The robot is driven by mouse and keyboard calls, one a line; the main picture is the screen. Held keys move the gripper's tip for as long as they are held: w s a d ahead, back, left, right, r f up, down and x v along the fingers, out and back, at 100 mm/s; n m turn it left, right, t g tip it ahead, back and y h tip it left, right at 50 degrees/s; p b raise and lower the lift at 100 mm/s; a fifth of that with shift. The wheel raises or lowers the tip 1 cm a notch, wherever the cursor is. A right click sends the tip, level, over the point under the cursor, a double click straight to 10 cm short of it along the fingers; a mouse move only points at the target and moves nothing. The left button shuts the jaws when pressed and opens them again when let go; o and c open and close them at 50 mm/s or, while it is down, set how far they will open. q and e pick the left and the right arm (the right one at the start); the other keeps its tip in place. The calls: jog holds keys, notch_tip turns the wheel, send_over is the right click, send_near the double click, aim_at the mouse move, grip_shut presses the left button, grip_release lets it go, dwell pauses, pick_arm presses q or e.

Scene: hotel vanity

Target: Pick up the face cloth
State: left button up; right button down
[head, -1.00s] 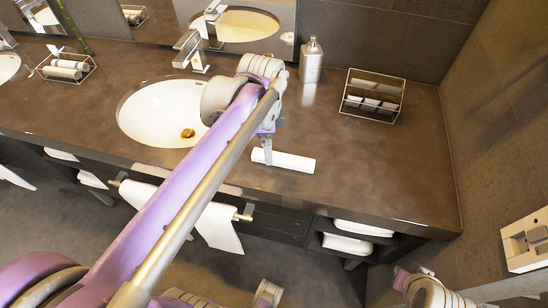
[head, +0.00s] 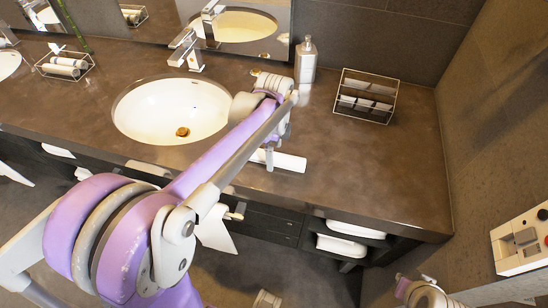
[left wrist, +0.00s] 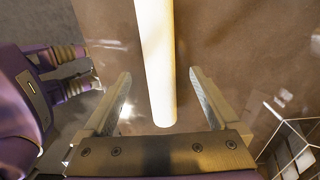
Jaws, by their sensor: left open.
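The face cloth (head: 288,162) is a white roll lying on the brown counter near its front edge, to the right of the near sink. My left gripper (head: 270,157) is over the roll's left part, pointing down, with its arm hiding some of it. In the left wrist view the face cloth (left wrist: 156,65) runs lengthwise between the two spread fingers of my left gripper (left wrist: 160,75). The gripper is open, with a gap visible on both sides of the roll. I cannot tell how high the fingertips are above the counter. My right gripper cannot be made out.
The sink (head: 165,105) with its faucet (head: 187,48) is left of the gripper. A soap dispenser (head: 306,62) stands behind. A wire basket (head: 366,98) stands at the right, and another wire basket (head: 65,66) at far left. The right counter is mostly clear.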

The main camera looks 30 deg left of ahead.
pick_arm(q)
jog(key=shift+f, duration=0.65)
jog(key=c, duration=1.4)
jog(key=shift+r, duration=0.1)
notch_tip(320, 180, up, 10)
jog(key=shift+p, duration=0.3)
jog(key=o, duration=0.7)
jog(key=shift+c, duration=0.2)
jog(key=c, duration=0.5)
jog(key=shift+c, duration=0.2)
